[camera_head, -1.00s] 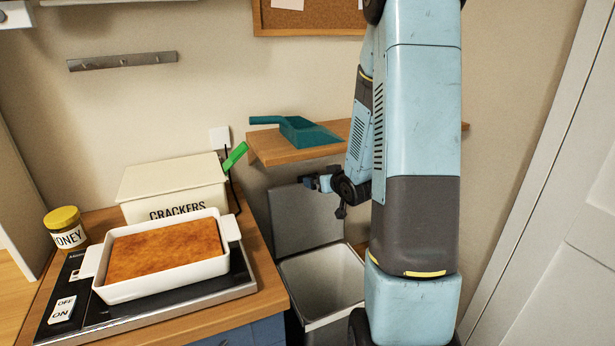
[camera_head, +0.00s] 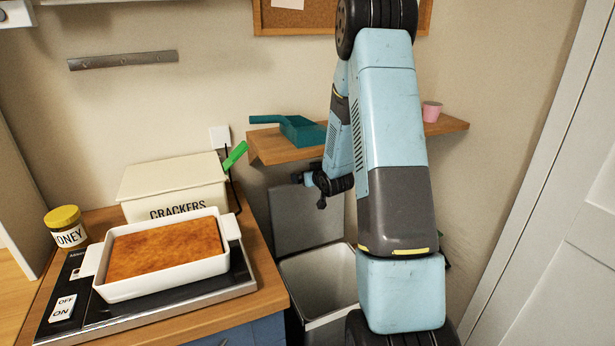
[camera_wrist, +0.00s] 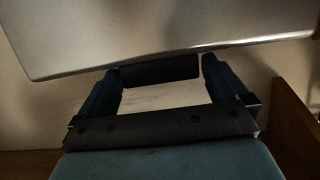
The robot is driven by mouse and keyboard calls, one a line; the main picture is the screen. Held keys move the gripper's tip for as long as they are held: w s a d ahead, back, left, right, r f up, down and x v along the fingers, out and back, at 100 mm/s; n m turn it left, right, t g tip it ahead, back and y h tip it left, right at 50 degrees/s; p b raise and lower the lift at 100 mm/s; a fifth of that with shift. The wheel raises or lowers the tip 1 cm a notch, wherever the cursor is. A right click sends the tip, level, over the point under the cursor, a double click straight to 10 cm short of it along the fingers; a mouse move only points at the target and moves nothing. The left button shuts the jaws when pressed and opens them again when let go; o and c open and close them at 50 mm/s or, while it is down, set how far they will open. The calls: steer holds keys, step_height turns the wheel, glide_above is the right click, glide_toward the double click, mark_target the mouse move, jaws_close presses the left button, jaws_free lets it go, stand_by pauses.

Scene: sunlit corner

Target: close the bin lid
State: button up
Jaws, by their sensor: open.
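The bin (camera_head: 318,276) stands on the floor right of the counter, and I see into its pale, empty-looking interior. Its grey lid (camera_head: 300,222) stands raised at the back, near the wall. My gripper (camera_head: 306,179) is in front of the lid's upper edge, just below the wall shelf. In the wrist view my gripper (camera_wrist: 160,72) is open, and the lid (camera_wrist: 150,35) spans the top of the picture beyond the fingers. A dark piece shows between the fingertips at the lid's edge. I cannot tell whether the fingers touch the lid. My arm hides part of the bin's right side.
A wooden shelf (camera_head: 285,152) with a teal dustpan (camera_head: 300,130) and a pink cup (camera_head: 431,111) is just above my gripper. The counter at left holds a white baking dish (camera_head: 170,283), a crackers box (camera_head: 172,186) and a honey jar (camera_head: 66,228). A door (camera_head: 560,230) stands at right.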

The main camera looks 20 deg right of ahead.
steer(key=shift+w+f, duration=0.15)
steer(key=shift+w, duration=0.1)
steer(key=shift+c, duration=0.2)
steer(key=c, duration=1.2)
